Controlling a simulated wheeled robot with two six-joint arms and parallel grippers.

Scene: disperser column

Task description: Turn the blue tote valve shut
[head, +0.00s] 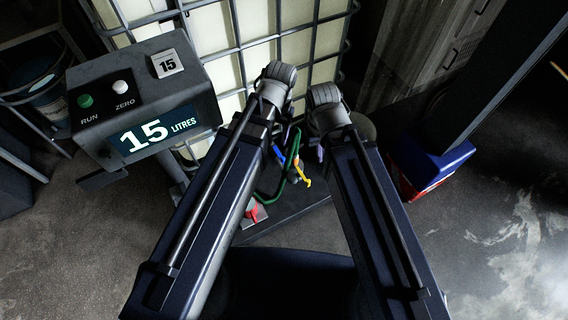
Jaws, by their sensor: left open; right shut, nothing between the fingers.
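The white tote in its grey wire cage (205,28) stands at the back. A small blue valve handle (279,153) shows low in front of it, between my two arms, close to a green hose (290,172) and a yellow handle (304,177). My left gripper (287,132) is open, small and mostly hidden behind its arm, just above the blue handle in the picture. My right gripper (319,151) is shut and empty, right of the blue handle and mostly hidden by its arm. I cannot tell whether either gripper touches a handle. The valve body is hidden.
A grey control box (180,92) at left reads 15 LITRES, with a green RUN button (86,101) and a white ZERO button (121,87). A red object (253,211) stands low by my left arm. A red and blue box (424,172) sits at right.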

